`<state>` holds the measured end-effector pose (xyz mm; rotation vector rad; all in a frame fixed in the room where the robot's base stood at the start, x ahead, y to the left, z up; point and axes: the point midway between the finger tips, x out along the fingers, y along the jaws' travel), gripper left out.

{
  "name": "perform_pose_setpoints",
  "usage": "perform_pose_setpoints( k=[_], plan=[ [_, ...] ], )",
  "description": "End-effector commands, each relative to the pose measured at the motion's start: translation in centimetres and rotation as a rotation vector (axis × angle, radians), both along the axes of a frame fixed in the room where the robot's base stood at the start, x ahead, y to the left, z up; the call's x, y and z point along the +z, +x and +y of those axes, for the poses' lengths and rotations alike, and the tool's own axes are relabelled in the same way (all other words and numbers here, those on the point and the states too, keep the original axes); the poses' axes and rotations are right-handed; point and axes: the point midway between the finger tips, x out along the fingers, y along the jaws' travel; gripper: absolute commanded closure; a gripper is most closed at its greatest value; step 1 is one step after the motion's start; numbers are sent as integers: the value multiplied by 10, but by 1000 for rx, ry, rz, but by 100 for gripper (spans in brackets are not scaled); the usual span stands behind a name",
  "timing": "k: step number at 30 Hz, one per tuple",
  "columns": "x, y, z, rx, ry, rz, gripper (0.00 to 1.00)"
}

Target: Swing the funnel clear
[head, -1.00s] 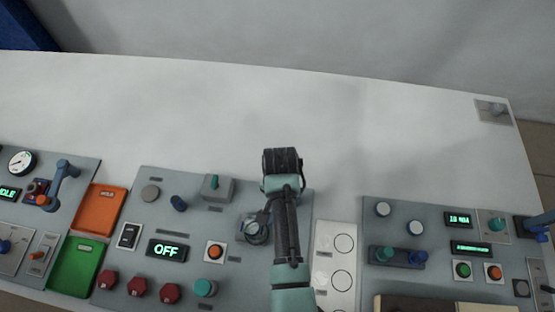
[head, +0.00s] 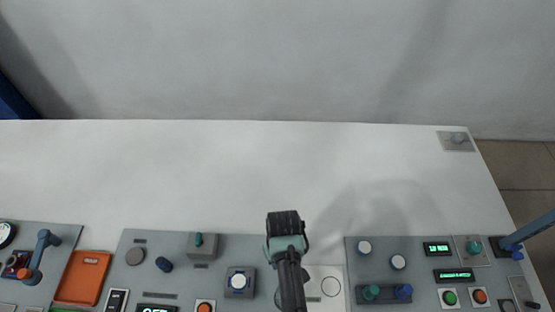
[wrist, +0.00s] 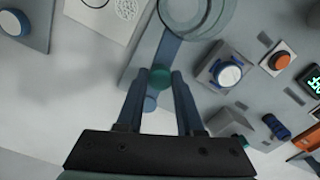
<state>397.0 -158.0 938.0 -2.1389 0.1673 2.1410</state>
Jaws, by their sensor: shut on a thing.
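The clear round funnel (wrist: 197,14) sits at the end of a blue swing arm (wrist: 168,52) in the wrist view, partly cut off by the top edge.
A white plate with circles (head: 330,288) lies just right of my gripper. A right-hand panel carries knobs, displays (head: 437,248) and buttons. A switch box (head: 202,245) and dark blue knob (head: 164,265) stand left.

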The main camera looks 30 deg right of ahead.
Motion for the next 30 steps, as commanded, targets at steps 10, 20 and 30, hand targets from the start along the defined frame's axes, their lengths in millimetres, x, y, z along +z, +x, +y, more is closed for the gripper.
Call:
perform_pose_setpoints(
  k=[10, 20, 30],
  plan=[
    [1, 0, -6, 89, -2, -5, 100],
    [1, 0, -6, 97, -4, -5, 100],
    [1, -1, -6, 95, -2, -3, 34]
  ],
)
